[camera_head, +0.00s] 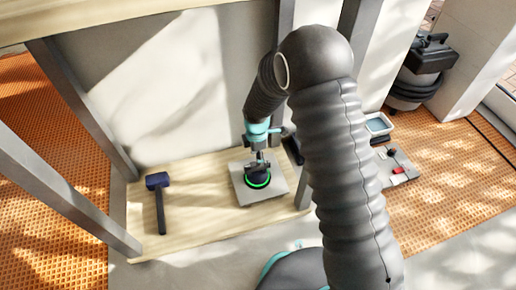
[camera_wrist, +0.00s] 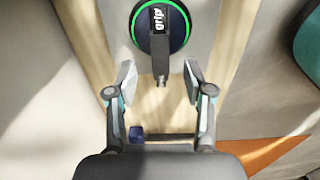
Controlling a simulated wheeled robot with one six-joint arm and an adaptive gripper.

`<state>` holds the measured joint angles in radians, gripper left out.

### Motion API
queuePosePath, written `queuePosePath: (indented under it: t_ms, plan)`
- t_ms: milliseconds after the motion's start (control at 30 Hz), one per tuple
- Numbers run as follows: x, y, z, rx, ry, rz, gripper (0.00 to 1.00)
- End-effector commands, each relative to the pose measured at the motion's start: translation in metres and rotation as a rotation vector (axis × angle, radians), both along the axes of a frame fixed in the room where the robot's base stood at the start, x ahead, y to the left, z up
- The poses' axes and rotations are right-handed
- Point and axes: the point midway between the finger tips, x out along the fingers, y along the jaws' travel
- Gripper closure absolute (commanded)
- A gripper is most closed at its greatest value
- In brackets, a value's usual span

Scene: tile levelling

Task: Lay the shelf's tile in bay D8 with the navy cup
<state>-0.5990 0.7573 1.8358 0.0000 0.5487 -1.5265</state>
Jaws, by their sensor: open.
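The grey square tile (camera_head: 277,187) lies on the wooden shelf (camera_head: 205,215); it also shows in the wrist view (camera_wrist: 208,35). The navy cup (camera_head: 257,181) sits on the tile, with a bright green ring around its base. In the wrist view the navy cup (camera_wrist: 178,38) is at the top, with a black handle marked "grip" pointing towards me. My gripper (camera_head: 259,157) is just above the cup. In the wrist view my gripper (camera_wrist: 160,77) is open, with a finger on either side of the handle's end and gaps showing. Bay D8 cannot be made out.
A mallet (camera_head: 157,182) with a navy head lies on the shelf left of the tile. Dark uprights (camera_head: 77,110) stand around the shelf, and a wooden top (camera_head: 90,14) is above. A blue tray (camera_head: 378,123) and small tools are on the floor at right.

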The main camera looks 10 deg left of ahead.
Motion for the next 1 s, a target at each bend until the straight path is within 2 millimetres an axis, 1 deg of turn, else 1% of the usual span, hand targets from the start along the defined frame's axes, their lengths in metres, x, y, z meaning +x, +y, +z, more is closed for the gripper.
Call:
queuePosePath:
  t_ms: [33,200,400,600,900,967,1000]
  plan:
    - [0.0,-0.001,-0.011,-0.002,0.003,-0.001,0.48]
    - [0.001,-0.002,-0.039,-0.001,0.002,-0.003,0.48]
    - [0.001,-0.002,-0.064,-0.001,0.001,-0.005,0.48]
    - [0.001,-0.002,-0.075,-0.001,0.001,-0.005,0.48]
    - [0.001,-0.002,-0.076,0.0,0.0,-0.005,0.48]
    - [0.001,-0.002,-0.076,0.0,0.0,-0.005,0.63]
    - [0.001,-0.002,-0.076,0.0,0.0,-0.005,0.73]
